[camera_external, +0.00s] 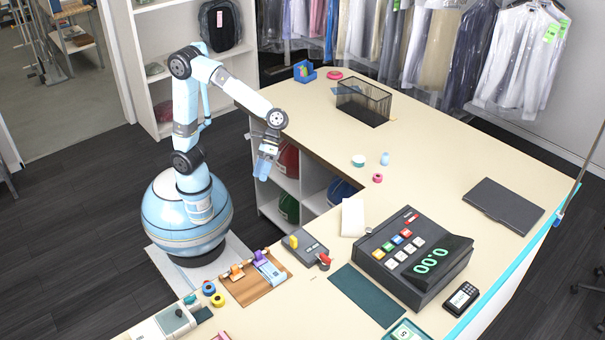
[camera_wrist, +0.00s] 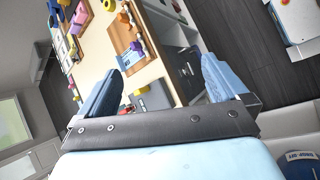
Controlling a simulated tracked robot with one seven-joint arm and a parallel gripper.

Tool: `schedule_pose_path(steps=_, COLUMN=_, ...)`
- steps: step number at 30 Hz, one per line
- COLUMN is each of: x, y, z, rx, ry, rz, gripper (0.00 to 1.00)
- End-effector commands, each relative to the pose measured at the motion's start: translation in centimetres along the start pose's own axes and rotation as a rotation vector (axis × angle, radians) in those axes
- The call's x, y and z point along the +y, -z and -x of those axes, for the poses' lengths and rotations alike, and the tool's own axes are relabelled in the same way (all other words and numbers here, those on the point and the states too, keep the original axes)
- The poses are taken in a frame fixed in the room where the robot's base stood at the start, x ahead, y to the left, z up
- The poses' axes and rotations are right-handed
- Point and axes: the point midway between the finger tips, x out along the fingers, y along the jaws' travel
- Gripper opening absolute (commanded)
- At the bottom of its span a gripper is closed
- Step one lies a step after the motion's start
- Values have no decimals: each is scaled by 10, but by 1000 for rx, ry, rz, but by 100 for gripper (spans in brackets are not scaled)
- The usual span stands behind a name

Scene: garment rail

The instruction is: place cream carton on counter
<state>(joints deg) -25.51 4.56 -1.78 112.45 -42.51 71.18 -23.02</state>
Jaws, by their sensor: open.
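My gripper (camera_external: 265,163) hangs in front of the counter's left inner edge, beside the open shelf cubbies. In the wrist view my gripper (camera_wrist: 163,70) has its two blue fingers wide apart with nothing held between them. The cream-coloured counter (camera_external: 320,125) is L-shaped and it also shows between the fingers in the wrist view (camera_wrist: 150,75). A pale cream upright-looking piece (camera_external: 353,217) is on the counter left of the cash register; I cannot tell whether it is the cream carton. No other cream carton is clear in either view.
A cash register (camera_external: 415,255), black mesh basket (camera_external: 363,100), blue box (camera_external: 304,71) and dark flat case (camera_external: 503,206) are on the counter. A wooden board (camera_external: 252,280) and grey device (camera_external: 305,247) sit at the front. Cubbies (camera_external: 287,185) hold coloured items.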

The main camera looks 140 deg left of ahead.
Motion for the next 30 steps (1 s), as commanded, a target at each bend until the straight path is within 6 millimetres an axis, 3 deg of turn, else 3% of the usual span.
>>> schedule_pose_path(steps=1, x=-6, y=-19, z=0, rx=25, ry=24, rz=-55, gripper=100)
schedule_pose_path(steps=6, x=-33, y=-67, z=1, rx=116, ry=109, rz=-241, gripper=100)
schedule_pose_path(steps=15, x=-90, y=-134, z=7, rx=272, ry=243, rz=-583, gripper=100)
schedule_pose_path(steps=24, x=-152, y=-176, z=14, rx=426, ry=356, rz=-931, gripper=100)
schedule_pose_path(steps=30, x=-186, y=-189, z=17, rx=514, ry=414, rz=-1128, gripper=100)
